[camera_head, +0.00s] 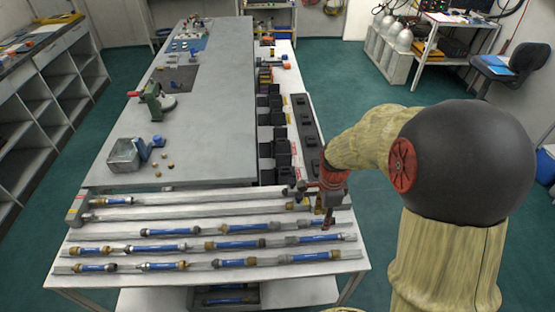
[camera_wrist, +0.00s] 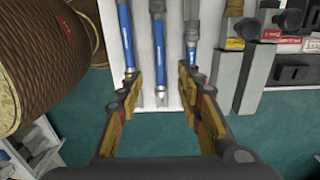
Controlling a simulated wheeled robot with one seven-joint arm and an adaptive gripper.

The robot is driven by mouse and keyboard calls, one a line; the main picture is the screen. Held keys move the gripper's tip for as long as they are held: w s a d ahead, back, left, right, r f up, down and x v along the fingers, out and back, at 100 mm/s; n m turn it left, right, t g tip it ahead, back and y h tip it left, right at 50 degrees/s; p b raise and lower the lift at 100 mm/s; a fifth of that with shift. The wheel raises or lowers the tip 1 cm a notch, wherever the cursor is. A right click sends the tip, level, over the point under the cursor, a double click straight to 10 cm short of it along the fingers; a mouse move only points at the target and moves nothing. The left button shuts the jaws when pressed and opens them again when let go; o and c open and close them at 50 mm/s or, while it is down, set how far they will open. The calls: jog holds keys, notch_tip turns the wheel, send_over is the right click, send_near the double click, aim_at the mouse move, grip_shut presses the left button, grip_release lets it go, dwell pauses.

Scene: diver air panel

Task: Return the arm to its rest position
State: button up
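My gripper (camera_head: 327,218) is over the right end of the low white rack table (camera_head: 75,284), near the rows of blue-sleeved tube fittings (camera_head: 240,243). In the wrist view its two yellow-and-dark fingers (camera_wrist: 162,92) stand apart with nothing held between them. Blue-sleeved fittings (camera_wrist: 124,35) lie on the white surface beyond the fingertips. My arm is bent out over the table from the right side of the head view. The gripper hides a little of the rack's right end in the head view.
A long grey workbench (camera_head: 225,95) runs away behind the rack, with a metal box (camera_head: 123,156) and a green tool (camera_head: 155,101) on it. A black panel strip (camera_head: 307,125) lies beside my gripper. Green floor (camera_head: 330,60) is open to the right, before a chair (camera_head: 512,70).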

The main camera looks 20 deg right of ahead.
jog(key=s+a+r+n+t, duration=0.2)
jog(key=s+a+r+n, duration=0.2)
jog(key=r+n, duration=0.3)
jog(key=s+a+r+n+t, duration=0.1)
jog(key=s+a+r+n, duration=0.3)
jog(key=r+n, duration=0.3)
jog(key=s+a+r+n+t, duration=0.2)
jog(key=s+a+r+n, duration=0.2)
jog(key=r+n, duration=0.3)
notch_tip(320, 180, up, 2)
jog(key=shift+a+t, duration=0.3)
jog(key=shift+a, duration=0.35)
